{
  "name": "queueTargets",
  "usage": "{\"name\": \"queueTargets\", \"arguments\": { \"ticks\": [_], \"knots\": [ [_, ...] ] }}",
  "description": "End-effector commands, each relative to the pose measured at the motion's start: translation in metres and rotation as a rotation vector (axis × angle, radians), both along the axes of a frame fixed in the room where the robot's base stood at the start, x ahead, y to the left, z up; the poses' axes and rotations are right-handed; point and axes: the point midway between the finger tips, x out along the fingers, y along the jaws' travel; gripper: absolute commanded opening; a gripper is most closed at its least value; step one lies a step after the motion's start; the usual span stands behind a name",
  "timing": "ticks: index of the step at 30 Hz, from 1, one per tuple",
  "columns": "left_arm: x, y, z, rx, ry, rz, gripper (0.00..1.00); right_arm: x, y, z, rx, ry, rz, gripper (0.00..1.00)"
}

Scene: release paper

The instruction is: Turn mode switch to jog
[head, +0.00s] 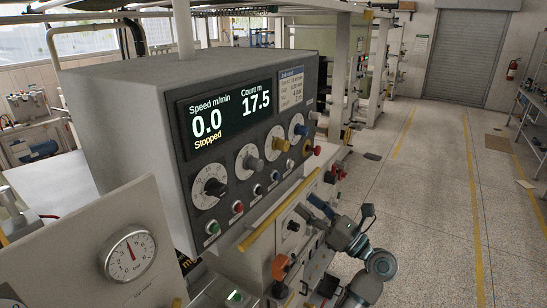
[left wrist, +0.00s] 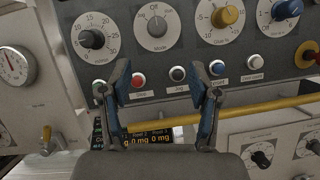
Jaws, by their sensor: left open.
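The mode switch is a grey knob (head: 252,163) on a white round dial plate, in the panel's dial row. It shows in the left wrist view as a grey knob (left wrist: 157,27) at the top middle, with a Jog label on its plate. Its exact pointer position is hard to read. My left gripper (head: 312,213) is in front of and below the panel in the head view. In the left wrist view its two blue fingers (left wrist: 163,98) are spread apart with nothing between them, below the switch and apart from it. My right gripper is not in view.
Beside the switch are a black dial (head: 212,188), a yellow knob (head: 279,145) and a blue knob (head: 299,128). A row of small buttons, including a red one (left wrist: 138,80), lies below. A yellow rail (left wrist: 250,113) crosses under the panel. The display (head: 226,118) reads Stopped.

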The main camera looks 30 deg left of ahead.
Motion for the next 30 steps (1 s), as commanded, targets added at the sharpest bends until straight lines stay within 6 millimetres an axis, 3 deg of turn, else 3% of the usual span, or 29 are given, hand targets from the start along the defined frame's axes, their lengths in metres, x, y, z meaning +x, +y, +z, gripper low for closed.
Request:
{"name": "queueTargets", "arguments": {
  "ticks": [3,7,21,30],
  "knots": [
    [0.003,0.012,0.006,-0.002,-0.001,0.004,0.62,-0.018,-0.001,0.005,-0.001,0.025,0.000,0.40],
    [0.009,0.033,0.017,0.002,0.002,0.006,0.62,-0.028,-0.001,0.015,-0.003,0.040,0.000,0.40],
    [0.025,0.126,0.058,0.007,0.005,0.004,0.62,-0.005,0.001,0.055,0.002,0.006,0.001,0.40],
    [0.031,0.151,0.064,0.006,0.007,0.002,0.62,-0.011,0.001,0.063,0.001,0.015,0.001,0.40]
  ]
}}
